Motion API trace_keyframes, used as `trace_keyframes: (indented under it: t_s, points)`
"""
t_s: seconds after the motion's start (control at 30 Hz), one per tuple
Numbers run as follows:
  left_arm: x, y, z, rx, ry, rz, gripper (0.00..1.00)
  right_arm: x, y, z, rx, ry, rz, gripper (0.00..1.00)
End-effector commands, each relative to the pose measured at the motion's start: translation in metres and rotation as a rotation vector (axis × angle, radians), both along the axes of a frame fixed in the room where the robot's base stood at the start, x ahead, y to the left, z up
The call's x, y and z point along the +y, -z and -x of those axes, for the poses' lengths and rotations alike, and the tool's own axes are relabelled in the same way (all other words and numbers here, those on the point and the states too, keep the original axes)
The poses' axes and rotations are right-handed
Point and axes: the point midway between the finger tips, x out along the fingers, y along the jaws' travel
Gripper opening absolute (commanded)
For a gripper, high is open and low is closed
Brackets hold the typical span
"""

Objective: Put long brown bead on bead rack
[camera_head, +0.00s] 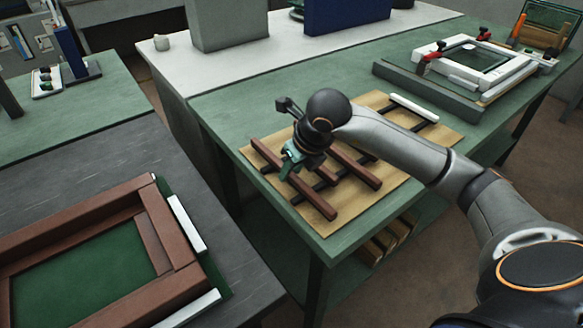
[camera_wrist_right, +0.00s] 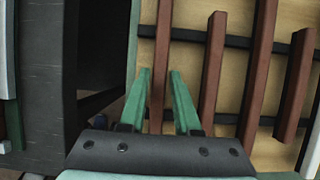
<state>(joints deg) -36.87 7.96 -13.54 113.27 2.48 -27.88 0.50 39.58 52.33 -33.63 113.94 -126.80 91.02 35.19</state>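The bead rack is a set of dark bars (camera_wrist_right: 188,34) on a pale wooden board (camera_head: 404,182) on the green table. Several long brown beads lie across it; the nearest-left one (camera_head: 314,197) is partly under my right gripper (camera_head: 290,164). In the right wrist view, my right gripper (camera_wrist_right: 160,76) has its two green fingers apart, one on each side of a long brown bead (camera_wrist_right: 163,40). Narrow gaps seem to show beside the bead; whether the fingers touch it is unclear. My left gripper is not in view.
A white bead (camera_head: 414,108) lies at the rack's far end. A brown frame (camera_head: 80,222) with a green panel and white strips sits on the dark table at left. A white frame fixture (camera_head: 500,72) with red clamps stands at the back right. A gap separates the tables.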

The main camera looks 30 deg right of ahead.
Motion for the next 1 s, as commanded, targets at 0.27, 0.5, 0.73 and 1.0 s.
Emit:
trace_keyframes:
  t_s: [0.27,0.5,0.73,1.0]
  points:
    - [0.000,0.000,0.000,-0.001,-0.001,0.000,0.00,0.000,-0.002,-0.001,-0.004,0.000,-0.001,0.51]
    - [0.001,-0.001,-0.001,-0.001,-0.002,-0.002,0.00,0.000,-0.009,0.002,-0.008,0.000,-0.002,0.51]
    - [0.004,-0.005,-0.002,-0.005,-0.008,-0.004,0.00,-0.003,-0.049,0.019,-0.010,-0.001,0.000,0.51]
    - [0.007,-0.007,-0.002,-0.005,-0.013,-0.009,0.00,-0.005,-0.096,0.041,-0.009,0.000,-0.001,0.51]
